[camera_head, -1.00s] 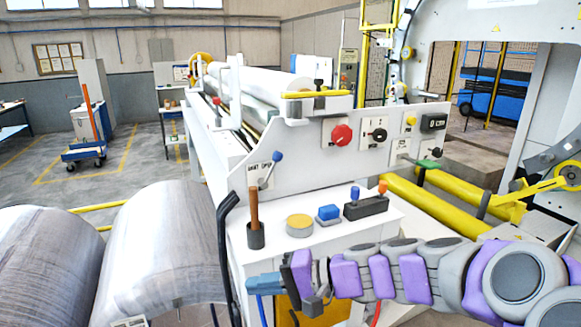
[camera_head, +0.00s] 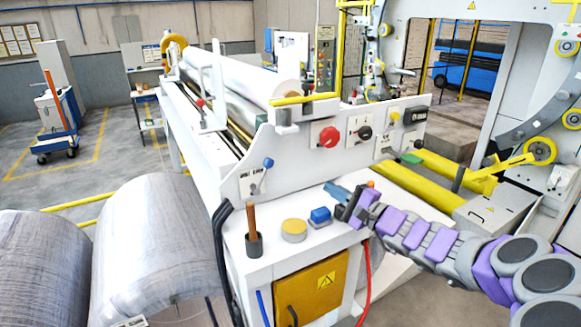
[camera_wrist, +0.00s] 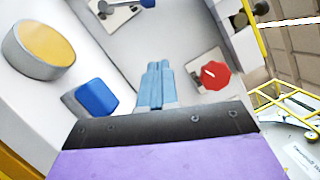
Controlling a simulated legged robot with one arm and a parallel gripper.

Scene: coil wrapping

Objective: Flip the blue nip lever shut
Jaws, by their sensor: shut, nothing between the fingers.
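The blue nip lever (camera_head: 268,162) is a short metal stem with a blue ball knob on a small white label plate (camera_head: 252,183), on the machine's white side panel. It leans up and to the right; the plate's words are too small to read surely. In the wrist view its blue knob (camera_wrist: 148,3) shows at the top edge, partly cut off. My gripper (camera_head: 335,191) has light blue fingers, shut and empty, above the white console. It is right of the lever and apart from it. The wrist view shows the closed fingers (camera_wrist: 158,72) pointing toward the panel.
On the console (camera_head: 280,262) stand a brown stick in a dark cup (camera_head: 253,238), a yellow button (camera_head: 294,229) and a blue button (camera_head: 320,215). A red knob (camera_head: 328,137) sits on the panel. Large metal rolls (camera_head: 150,240) lie at left.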

